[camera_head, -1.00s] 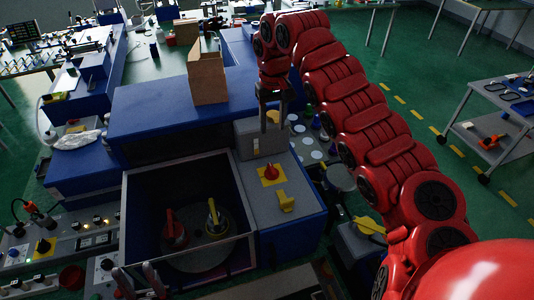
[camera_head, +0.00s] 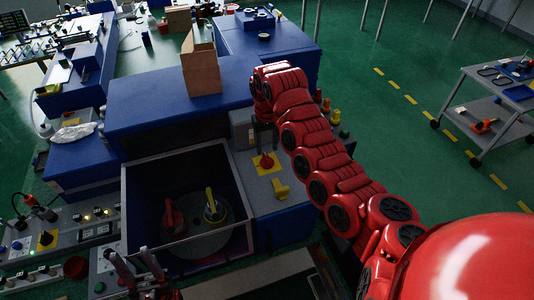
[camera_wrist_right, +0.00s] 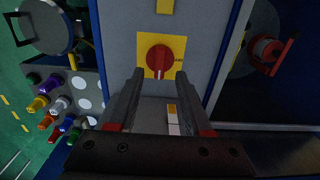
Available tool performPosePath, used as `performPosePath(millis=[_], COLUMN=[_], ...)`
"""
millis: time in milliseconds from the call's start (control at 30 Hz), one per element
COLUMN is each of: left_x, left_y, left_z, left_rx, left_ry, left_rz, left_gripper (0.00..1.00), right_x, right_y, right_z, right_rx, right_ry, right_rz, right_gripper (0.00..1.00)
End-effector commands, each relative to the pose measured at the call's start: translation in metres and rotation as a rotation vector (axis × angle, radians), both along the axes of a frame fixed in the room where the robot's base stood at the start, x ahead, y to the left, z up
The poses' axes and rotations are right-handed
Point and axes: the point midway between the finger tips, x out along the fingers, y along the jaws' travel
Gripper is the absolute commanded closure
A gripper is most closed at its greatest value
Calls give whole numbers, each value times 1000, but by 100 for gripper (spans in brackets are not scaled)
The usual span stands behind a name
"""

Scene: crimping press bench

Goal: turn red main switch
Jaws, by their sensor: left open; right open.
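The red main switch (camera_head: 266,161) is a red rotary knob on a yellow square plate, on the grey top of the blue press housing. In the right wrist view the knob (camera_wrist_right: 160,58) lies just beyond my fingertips, roughly centred between them. My right gripper (camera_head: 265,146) is above and behind the knob, its fingers pointing down. In the right wrist view my right gripper (camera_wrist_right: 158,78) is open and empty, apart from the knob as far as I can see. My left gripper (camera_head: 130,262) is open at the lower left, away from the switch.
A yellow switch (camera_head: 280,188) sits in front of the red one. An open bin (camera_head: 187,268) to the left holds a red and a yellow-handled part. A cardboard box (camera_head: 201,72) stands on the blue housing.

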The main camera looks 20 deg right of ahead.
Motion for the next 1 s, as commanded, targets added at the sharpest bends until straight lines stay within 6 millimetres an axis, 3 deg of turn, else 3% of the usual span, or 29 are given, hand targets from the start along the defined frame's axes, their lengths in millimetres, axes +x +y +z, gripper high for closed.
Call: performPosePath(millis=[300,667,967,1000], left_x=[0,0,0,0], left_y=[0,0,0,0], left_z=[19,20,20,20], left_rx=[0,0,0,0], left_ry=[0,0,0,0], left_rz=[0,0,0,0], left_gripper=[50,50,50,50], right_x=[-2,-1,-1,-1], right_y=[0,0,0,0], right_z=[-40,-49,-48,-48], right_rx=[-1,-1,-1,-1], right_ry=[7,2,1,1], right_rz=[2,1,1,1], right_gripper=[50,50,100,100])
